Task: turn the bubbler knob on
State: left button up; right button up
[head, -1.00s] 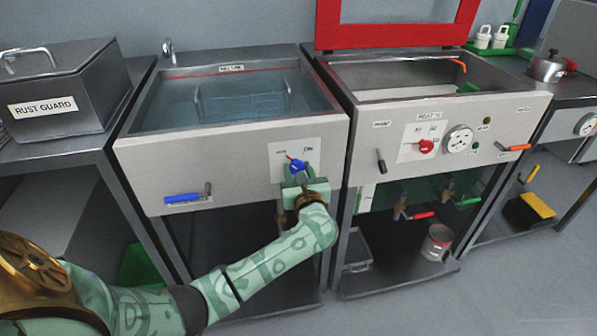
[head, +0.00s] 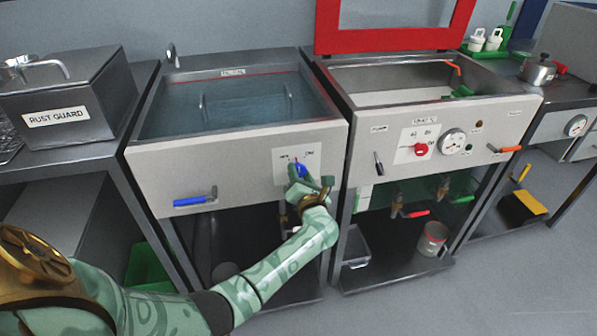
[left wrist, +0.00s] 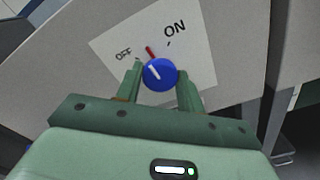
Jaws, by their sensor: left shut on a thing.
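The blue bubbler knob (head: 301,170) sits on a white label plate on the front panel of the left, water-filled tank (head: 338,130). In the left wrist view the knob (left wrist: 159,74) shows a white line, and its red pointer (left wrist: 150,53) stands between the OFF mark and the ON mark (left wrist: 174,29). My left gripper (head: 303,179) is at the panel; in the left wrist view its fingers (left wrist: 160,84) are on both sides of the knob and closed on it. The right gripper is out of view.
A blue-handled lever (head: 193,201) is on the same panel to the left. The right tank has a red knob (head: 421,149), a dial (head: 452,142) and a raised red-framed lid (head: 327,38). A RUST GUARD box (head: 56,116) stands at the left.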

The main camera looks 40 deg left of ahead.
pick_arm(q)
jog(key=m+p, duration=0.2)
jog(key=m, duration=0.3)
jog(key=shift+d+m, duration=0.1)
jog(key=shift+m, duration=0.2)
jog(key=m+p, duration=0.1)
jog(key=m, duration=0.2)
jog(key=shift+p, duration=0.3)
jog(key=shift+f+m, duration=0.1)
jog(key=shift+m, duration=0.7)
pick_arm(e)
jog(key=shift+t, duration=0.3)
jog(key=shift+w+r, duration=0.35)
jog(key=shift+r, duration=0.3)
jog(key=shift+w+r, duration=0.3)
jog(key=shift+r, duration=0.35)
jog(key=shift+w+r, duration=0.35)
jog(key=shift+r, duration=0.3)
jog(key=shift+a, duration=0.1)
pick_arm(q)
jog(key=o, duration=1)
jog(key=shift+p, duration=0.3)
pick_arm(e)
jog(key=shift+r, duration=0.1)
